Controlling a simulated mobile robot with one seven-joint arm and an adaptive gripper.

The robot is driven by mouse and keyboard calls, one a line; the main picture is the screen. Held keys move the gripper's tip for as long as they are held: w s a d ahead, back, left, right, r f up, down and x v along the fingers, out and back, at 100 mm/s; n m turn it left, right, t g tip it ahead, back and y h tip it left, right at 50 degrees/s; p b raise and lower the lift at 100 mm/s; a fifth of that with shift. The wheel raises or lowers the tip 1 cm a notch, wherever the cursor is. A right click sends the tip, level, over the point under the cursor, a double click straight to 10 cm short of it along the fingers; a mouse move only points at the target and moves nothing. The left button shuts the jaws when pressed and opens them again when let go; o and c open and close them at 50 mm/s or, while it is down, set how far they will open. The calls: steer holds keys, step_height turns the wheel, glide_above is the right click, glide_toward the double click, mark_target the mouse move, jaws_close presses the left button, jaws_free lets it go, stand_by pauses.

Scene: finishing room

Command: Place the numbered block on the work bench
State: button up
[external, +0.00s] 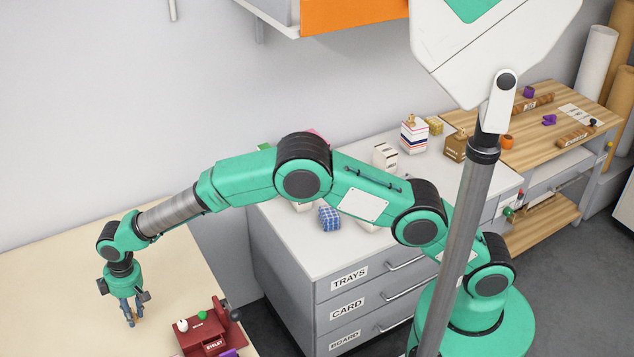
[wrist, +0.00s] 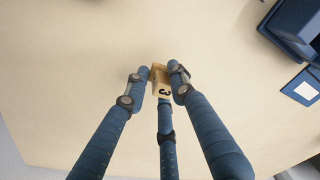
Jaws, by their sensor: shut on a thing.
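The numbered block (wrist: 160,80) is a small tan wooden block with a dark "3" on its visible face. In the wrist view it sits between the blue fingers of my gripper (wrist: 160,78), which is shut on it. In the external view my gripper (external: 132,318) points down at the lower left, over a pale cream bench top (external: 80,280). The fingers largely hide the block there. The cream surface (wrist: 70,60) also fills most of the wrist view. I cannot tell whether the block touches it.
A red eyelet tool (external: 207,340) stands on the cream bench, right of my gripper. Dark blue objects (wrist: 292,28) show at the wrist view's upper right. A grey drawer cabinet (external: 340,270) and a wooden-topped bench (external: 560,110) bear small items. The cream top left of my gripper is clear.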

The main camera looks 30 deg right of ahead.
mark_target(135, 319)
steer(key=shift+f, duration=1.55)
steer(key=o, duration=0.8)
steer(key=shift+f, duration=0.1)
steer(key=shift+o, duration=0.2)
step_height(135, 319, up, 12)
steer(key=d+p, duration=0.1)
steer(key=p, duration=0.1)
steer(key=shift+s+d, duration=0.15)
steer(key=shift+s, duration=0.05)
